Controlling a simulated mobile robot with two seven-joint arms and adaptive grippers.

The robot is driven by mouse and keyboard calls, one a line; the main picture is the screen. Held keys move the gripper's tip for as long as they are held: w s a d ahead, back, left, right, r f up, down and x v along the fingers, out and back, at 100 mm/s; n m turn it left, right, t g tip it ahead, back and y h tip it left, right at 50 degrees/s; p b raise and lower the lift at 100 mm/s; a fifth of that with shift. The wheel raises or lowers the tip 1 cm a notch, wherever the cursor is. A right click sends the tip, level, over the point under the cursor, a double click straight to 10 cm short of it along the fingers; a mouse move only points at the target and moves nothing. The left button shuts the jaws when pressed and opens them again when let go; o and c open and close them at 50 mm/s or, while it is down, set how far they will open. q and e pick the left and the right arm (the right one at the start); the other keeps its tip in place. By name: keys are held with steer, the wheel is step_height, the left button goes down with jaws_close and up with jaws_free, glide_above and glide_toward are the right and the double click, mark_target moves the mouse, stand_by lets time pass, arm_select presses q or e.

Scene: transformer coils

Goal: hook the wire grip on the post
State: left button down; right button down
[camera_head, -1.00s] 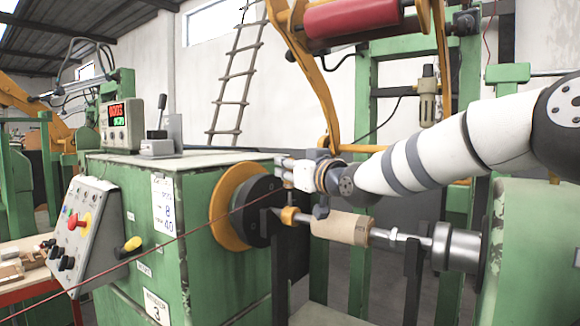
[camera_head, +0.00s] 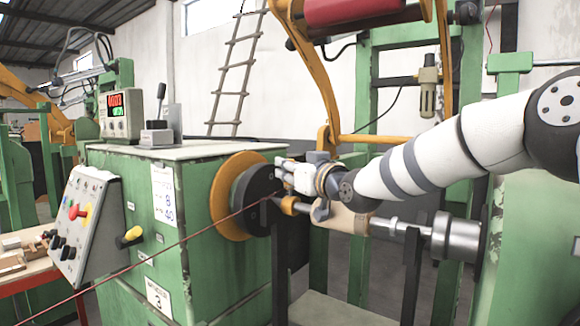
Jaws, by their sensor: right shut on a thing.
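My right gripper (camera_head: 284,172) is at the spindle, in front of the dark faceplate (camera_head: 258,196) with its yellow-orange disc (camera_head: 222,198). It is shut, and a thin red wire (camera_head: 180,243) runs up from the lower left to its fingers. The wire grip at the wire's end is too small and too covered by the fingers to make out. The post cannot be told apart in the dark area by the faceplate. A tan cylinder (camera_head: 348,219) on the spindle is partly behind my gripper. My left gripper is not in view.
A yellow-orange collar (camera_head: 290,205) sits on the spindle just below my gripper. A metal chuck (camera_head: 457,239) holds the spindle's right end. The green machine cabinet (camera_head: 225,275) and tilted control panel (camera_head: 85,225) stand left. A red roll (camera_head: 360,12) hangs above.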

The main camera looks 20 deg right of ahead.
steer(key=shift+f, duration=0.35)
steer(key=shift+f, duration=0.3)
steer(key=shift+f, duration=0.15)
steer(key=c, duration=1.3)
jaws_free()
steer(key=shift+c, duration=0.2)
steer(key=v, duration=1.2)
